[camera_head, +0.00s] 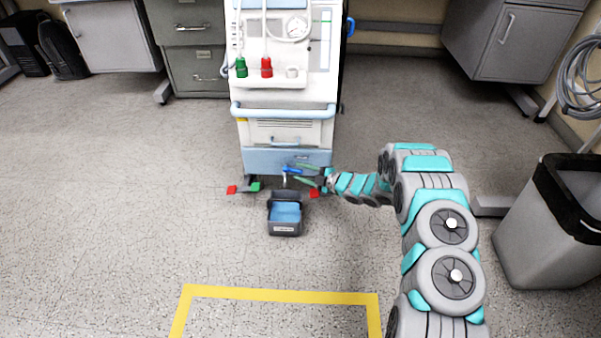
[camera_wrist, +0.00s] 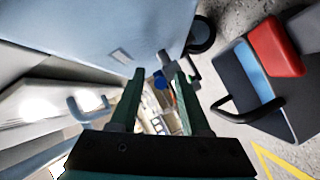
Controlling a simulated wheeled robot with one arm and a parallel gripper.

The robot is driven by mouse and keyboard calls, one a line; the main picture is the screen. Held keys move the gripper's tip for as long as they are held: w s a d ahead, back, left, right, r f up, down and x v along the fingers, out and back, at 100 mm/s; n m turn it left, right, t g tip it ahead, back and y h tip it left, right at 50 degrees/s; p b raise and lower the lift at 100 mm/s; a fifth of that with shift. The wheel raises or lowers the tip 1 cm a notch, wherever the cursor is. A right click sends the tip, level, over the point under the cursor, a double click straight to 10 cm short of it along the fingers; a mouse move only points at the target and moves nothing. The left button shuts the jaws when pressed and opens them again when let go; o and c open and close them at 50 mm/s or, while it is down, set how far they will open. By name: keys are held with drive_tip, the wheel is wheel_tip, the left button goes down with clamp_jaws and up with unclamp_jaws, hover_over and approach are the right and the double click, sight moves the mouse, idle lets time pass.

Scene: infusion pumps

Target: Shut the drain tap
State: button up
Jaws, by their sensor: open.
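The drain tap (camera_head: 286,172) is low on the front of the white and pale blue machine (camera_head: 285,135), with a blue lever and a short spout pointing down. In the wrist view a blue knob or lever end (camera_wrist: 160,82) shows between my fingers. My gripper (camera_head: 295,172) reaches in from the right, low at the tap. Its two green fingers are open, one on each side of the blue part; I cannot tell whether either touches it. A dark grey bin (camera_head: 284,228) with a blue inside stands on the floor below the tap.
A grey waste bin (camera_head: 540,225) stands at the right. Yellow tape (camera_head: 280,295) marks the floor in front. The floor at left is clear.

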drive_tip(key=shift+w+a+f, duration=0.1)
drive_tip(key=shift+a, duration=0.1)
clamp_jaws()
idle(0.3)
